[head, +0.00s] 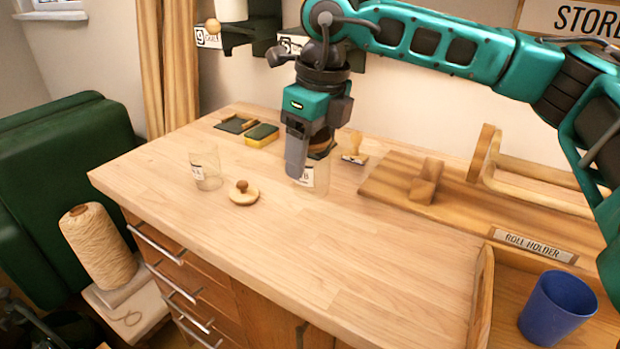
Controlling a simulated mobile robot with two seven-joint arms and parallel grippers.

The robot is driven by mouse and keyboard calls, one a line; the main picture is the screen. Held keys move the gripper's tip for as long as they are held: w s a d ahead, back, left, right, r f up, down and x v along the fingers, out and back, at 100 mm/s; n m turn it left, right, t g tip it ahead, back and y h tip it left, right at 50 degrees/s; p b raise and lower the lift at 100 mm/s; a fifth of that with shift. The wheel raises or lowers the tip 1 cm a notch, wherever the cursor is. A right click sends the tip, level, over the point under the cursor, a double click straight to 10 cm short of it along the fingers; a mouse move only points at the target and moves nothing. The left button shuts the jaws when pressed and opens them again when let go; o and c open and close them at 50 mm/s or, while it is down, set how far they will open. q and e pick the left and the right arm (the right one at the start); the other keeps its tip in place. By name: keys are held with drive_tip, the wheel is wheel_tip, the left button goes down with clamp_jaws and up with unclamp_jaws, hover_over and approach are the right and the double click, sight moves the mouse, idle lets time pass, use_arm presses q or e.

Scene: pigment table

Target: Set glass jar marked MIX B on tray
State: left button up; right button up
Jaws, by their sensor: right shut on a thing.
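My right gripper (297,168) points down over the middle of the table and is shut on a clear glass jar (318,183). The jar's white label shows a "B"; the rest of the label is hidden by the gripper. The jar looks upright; I cannot tell whether its base touches the table. A wood-edged tray (482,300) is at the lower right, away from the jar, partly cut off by the picture edge. My left gripper is not in view.
Another glass jar (207,170) stands at left, beside a knobbed wooden lid (243,193). A blue cup (556,308) stands at lower right. The front middle is clear.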

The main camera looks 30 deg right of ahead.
wheel_tip(320, 180, up, 12)
drive_tip(key=shift+f+p, duration=0.1)
drive_tip(key=shift+p, duration=0.35)
